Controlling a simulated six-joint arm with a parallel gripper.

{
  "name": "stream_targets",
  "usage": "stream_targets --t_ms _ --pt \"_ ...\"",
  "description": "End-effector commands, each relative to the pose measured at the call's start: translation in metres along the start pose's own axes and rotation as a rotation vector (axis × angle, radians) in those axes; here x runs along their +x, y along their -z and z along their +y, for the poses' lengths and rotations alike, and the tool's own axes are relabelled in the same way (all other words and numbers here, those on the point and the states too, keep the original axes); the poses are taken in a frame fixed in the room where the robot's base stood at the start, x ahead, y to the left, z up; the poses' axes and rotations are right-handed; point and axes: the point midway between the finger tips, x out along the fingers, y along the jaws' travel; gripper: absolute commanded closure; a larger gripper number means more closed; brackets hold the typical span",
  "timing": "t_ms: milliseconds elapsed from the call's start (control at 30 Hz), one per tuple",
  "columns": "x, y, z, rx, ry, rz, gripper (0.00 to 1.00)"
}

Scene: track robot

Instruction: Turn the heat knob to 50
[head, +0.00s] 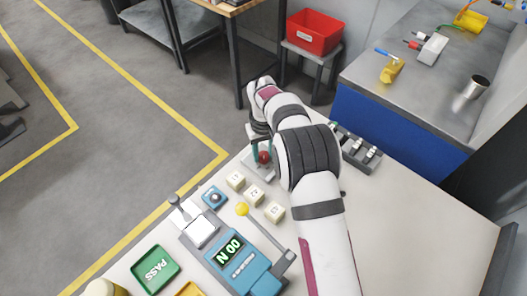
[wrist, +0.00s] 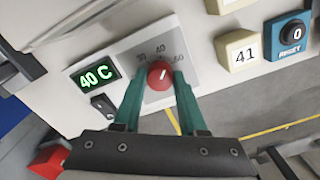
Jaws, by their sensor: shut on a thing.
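The red heat knob (wrist: 160,74) sits on a light grey dial plate (wrist: 195,50) with printed numbers around its top. I can read 30 on the left and 40 at the top; the right-hand number is small and hard to read. The knob's white pointer line points up, leaning slightly right. A display (wrist: 95,74) left of the dial glows green and reads 40 C. My gripper (wrist: 161,80) has its green fingers closed on the knob's two sides. In the head view the knob (head: 264,157) shows between the fingers of my gripper (head: 262,151).
A black switch (wrist: 103,103) lies below the display. Cream number blocks (head: 255,196) and a blue RESET unit (head: 214,197) stand near the dial. A yellow-tipped lever (head: 242,209) and a dark rack (head: 355,149) are on the same bench.

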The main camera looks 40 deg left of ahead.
Motion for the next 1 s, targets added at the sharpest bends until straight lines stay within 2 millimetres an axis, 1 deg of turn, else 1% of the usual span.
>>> stream_targets --t_ms 300,500,733,1000 --pt "-0.0006 0.0009 0.0 0.27 0.0 0.003 1.0" --pt "-0.0006 0.001 0.0001 0.405 0.0 0.004 1.0" --pt "-0.0007 0.0012 0.0002 0.505 0.0 0.004 1.0" --pt "-0.0008 0.0013 0.0003 0.552 0.0 0.005 1.0"
